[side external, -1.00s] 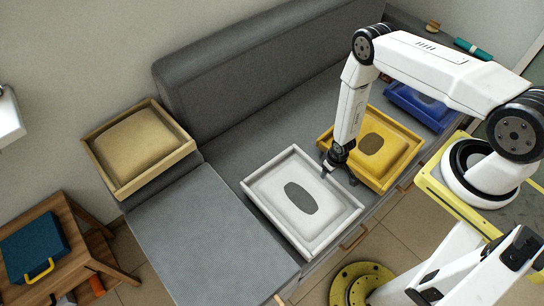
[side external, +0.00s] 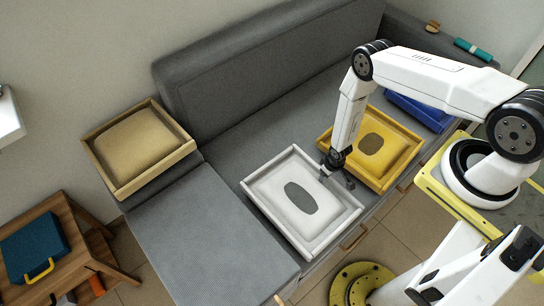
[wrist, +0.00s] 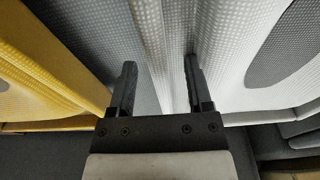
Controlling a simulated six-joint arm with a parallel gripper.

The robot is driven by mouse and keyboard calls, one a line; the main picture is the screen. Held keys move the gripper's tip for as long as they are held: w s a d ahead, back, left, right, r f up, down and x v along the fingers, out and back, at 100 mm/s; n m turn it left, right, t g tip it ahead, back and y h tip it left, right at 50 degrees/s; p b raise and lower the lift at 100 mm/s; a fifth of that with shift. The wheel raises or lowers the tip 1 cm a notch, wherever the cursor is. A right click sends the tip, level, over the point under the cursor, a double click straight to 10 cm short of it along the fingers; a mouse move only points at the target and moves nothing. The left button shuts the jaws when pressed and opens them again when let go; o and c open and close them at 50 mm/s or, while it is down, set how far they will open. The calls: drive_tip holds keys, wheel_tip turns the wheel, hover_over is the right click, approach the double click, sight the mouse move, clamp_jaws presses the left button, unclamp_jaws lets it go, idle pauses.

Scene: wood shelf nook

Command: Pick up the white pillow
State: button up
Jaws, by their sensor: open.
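The white pillow (side external: 283,217), a white rectangular cushion with a raised rim and a grey oval in its middle, lies flat on the grey sofa seat. My gripper (side external: 338,179) points down at the pillow's upper right edge, beside the yellow pillow. In the wrist view my gripper (wrist: 160,84) is open with nothing held. The white pillow's rim (wrist: 172,50) shows between the fingers, toward the right one, and its grey oval (wrist: 285,50) shows at right. Whether the fingers touch the pillow cannot be told.
The yellow pillow (side external: 385,168) lies close to the right of the white one, with a narrow strip of grey seat (wrist: 130,45) between them. A blue pillow (side external: 420,110) lies farther back. A tan pillow (side external: 138,147) rests at left. The sofa backrest (side external: 255,65) stands behind.

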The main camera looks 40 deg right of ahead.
clamp_jaws()
idle(1.3)
